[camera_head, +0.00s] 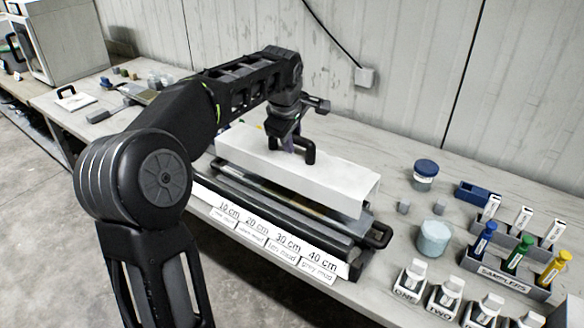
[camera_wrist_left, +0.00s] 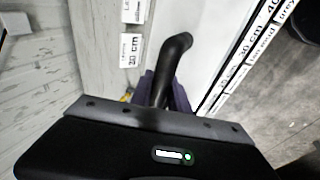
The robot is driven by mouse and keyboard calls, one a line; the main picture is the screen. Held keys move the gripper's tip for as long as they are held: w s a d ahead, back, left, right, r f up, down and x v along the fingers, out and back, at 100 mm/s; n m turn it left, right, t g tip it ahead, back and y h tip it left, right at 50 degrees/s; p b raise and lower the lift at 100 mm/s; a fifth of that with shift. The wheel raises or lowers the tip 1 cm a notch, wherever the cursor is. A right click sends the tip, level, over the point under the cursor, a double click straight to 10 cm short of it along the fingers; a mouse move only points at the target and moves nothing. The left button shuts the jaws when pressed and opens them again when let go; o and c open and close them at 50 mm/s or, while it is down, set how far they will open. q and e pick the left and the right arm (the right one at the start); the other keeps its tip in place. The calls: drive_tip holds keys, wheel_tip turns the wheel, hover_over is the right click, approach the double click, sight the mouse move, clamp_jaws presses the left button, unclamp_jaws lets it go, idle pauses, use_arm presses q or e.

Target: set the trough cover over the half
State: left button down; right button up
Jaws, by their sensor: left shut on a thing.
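The white trough cover (camera_head: 335,187) is long and box-like, with a black handle (camera_head: 308,150) on top. My left gripper (camera_head: 290,145) is shut on this handle; the handle also shows between its purple fingers in the left wrist view (camera_wrist_left: 177,50). The cover sits over the back part of the dark trough (camera_head: 352,236), roughly along its length. A narrow brownish strip of the half (camera_head: 285,200) shows along the cover's front lower edge; the rest is hidden. I cannot tell whether the cover touches the trough. My right gripper is not in view.
Depth cards, 10 to 40 cm (camera_head: 287,246), line the trough's front. To the right stand a blue-lidded jar (camera_head: 425,172), a pale blue cylinder (camera_head: 434,238), a SAMPLERS rack (camera_head: 500,274) and several white-capped bottles (camera_head: 410,280). A wall stands behind the bench.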

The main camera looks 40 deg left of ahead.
sight(291, 158)
use_arm(q)
drive_tip(key=shift+f, duration=1.05)
drive_tip(key=shift+f, duration=1.9)
drive_tip(key=shift+f+b, duration=0.4)
drive_tip(key=shift+f, duration=0.2)
drive_tip(key=c, duration=1.3)
unclamp_jaws()
